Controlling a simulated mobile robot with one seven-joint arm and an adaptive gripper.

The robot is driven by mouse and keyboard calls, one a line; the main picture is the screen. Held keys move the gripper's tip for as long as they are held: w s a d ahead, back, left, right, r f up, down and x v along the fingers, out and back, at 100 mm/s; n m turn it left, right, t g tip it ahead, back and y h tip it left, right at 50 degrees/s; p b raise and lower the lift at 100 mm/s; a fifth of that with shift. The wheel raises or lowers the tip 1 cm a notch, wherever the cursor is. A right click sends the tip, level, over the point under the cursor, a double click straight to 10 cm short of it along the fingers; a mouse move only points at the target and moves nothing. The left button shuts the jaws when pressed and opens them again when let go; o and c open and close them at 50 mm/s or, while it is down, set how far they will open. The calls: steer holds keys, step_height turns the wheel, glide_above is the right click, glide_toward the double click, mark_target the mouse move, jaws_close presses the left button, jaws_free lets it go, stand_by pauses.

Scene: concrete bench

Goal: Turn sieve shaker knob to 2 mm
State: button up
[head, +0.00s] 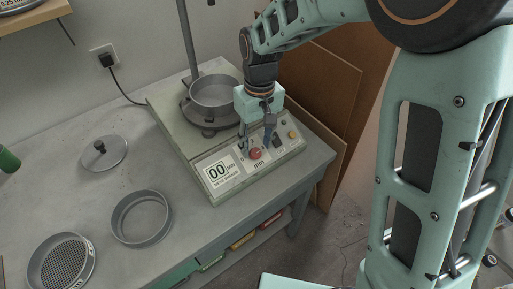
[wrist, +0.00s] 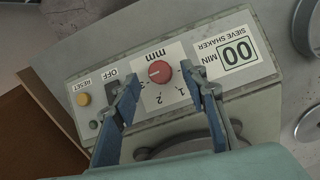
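The red knob (wrist: 160,71) sits on a white label marked mm on the sieve shaker's panel, with a scale showing 1, 2 and a partly hidden 3. A faint pale mark on it seems to point left in the wrist view; its exact setting is hard to tell. The knob also shows in the head view (head: 256,155). My gripper (wrist: 165,76) is open, with one finger on each side of the knob and visible gaps between. In the head view my gripper (head: 255,146) points down over the panel of the sieve shaker (head: 188,143).
On the panel are a yellow reset button (wrist: 84,99), a dark OFF switch (wrist: 112,88) and a 00 MIN display (wrist: 237,53). A metal pan (head: 213,92) sits on the shaker beside an upright rod (head: 187,35). A lid (head: 104,153), ring (head: 141,217) and mesh sieve (head: 63,264) lie left.

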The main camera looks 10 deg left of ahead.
mark_target(255, 153)
steer(key=shift+f, duration=1.35)
steer(key=shift+c, duration=0.5)
jaws_close()
